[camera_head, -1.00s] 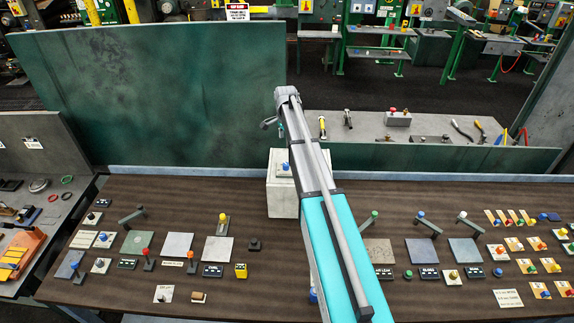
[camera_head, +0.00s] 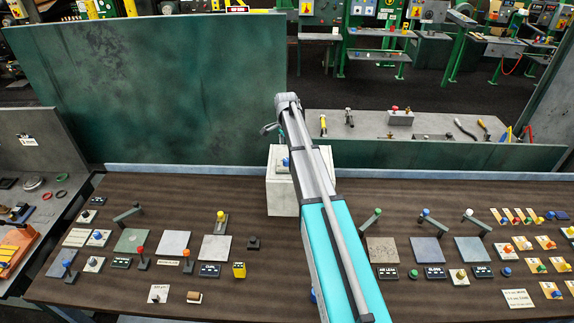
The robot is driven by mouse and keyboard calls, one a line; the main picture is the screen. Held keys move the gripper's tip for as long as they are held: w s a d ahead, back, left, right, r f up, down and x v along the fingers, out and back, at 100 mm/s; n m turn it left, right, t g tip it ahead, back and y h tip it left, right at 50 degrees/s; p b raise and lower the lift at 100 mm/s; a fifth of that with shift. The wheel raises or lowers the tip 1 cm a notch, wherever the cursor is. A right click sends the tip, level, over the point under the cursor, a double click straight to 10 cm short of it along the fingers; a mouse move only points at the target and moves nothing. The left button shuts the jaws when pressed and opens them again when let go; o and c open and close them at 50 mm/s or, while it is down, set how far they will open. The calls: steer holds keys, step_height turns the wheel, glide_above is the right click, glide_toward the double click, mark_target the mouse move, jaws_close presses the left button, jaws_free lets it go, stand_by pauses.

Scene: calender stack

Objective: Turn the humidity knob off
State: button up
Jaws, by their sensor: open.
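I cannot tell which control is the humidity knob; the small labels are not readable as such. A blue knob (camera_head: 285,163) sits on a pale box (camera_head: 283,198) at the back middle of the brown panel, partly behind my arm. Other knobs include a yellow one (camera_head: 220,216), a black one (camera_head: 253,242) and a white-plated one (camera_head: 157,294). My gripper (camera_head: 270,128) is at the far end of my arm, above and behind the pale box. Only a little of it shows; it looks open and touches no knob.
The brown panel (camera_head: 220,285) carries levers, plates and buttons at left and right. A green upright board (camera_head: 150,90) stands behind on the left. A grey bench (camera_head: 375,130) with tools lies behind on the right. My arm hides the panel's middle.

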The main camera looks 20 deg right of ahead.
mark_target(287, 159)
steer(key=shift+f+b, duration=3.7)
steer(key=shift+f, duration=0.3)
jaws_close()
